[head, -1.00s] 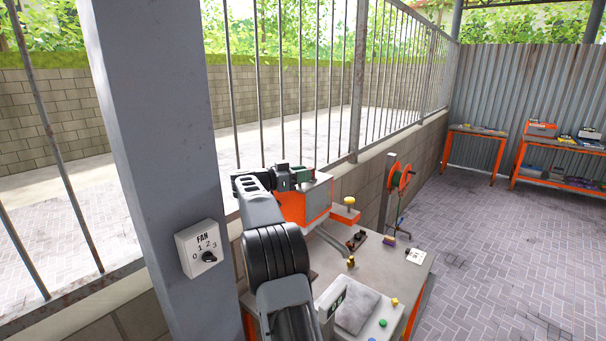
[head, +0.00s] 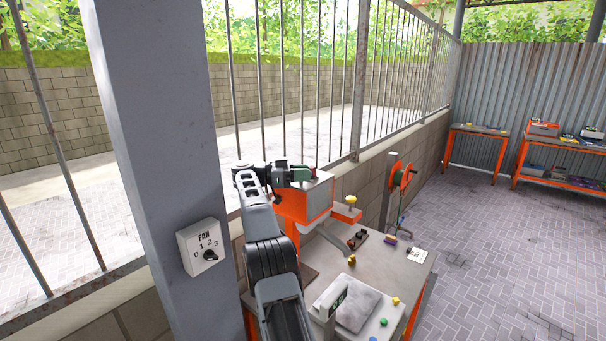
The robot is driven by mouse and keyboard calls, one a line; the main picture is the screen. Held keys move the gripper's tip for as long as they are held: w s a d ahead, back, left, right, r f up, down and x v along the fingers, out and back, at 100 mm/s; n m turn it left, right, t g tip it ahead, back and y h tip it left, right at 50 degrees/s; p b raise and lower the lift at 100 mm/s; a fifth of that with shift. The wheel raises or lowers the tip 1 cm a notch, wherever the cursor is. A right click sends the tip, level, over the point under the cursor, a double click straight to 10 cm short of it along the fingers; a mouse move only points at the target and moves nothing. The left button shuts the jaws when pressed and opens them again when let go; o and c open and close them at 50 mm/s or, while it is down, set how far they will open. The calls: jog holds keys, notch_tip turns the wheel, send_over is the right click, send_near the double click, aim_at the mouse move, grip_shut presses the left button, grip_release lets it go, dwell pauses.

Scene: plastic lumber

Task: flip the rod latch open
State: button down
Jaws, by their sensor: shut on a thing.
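An orange machine with a grey top (head: 322,186) stands at the back of the bench beside the fence wall. My gripper (head: 308,173) is at this grey top, pointing right. It is shut on a small part there; a dark red bit shows at the fingertips. I take this part to be the rod latch, but it is mostly hidden by the fingers and too small to make out. Its angle cannot be told.
A grey post (head: 150,130) with a fan switch (head: 202,247) stands close on the left. A red reel (head: 401,175) stands behind the bench. Paved floor is open to the right.

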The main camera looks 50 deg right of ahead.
jog(key=c, duration=1)
grip_release()
jog(key=shift+r, duration=0.1)
jog(key=shift+r, duration=1.4)
jog(key=s+a+r+b, duration=0.2)
jog(key=s+a+r, duration=0.1)
jog(key=s+a+r+b, duration=0.3)
jog(key=s, duration=0.1)
jog(key=s+a+r+b, duration=0.3)
jog(key=s+r, duration=0.1)
jog(key=shift+c, duration=0.2)
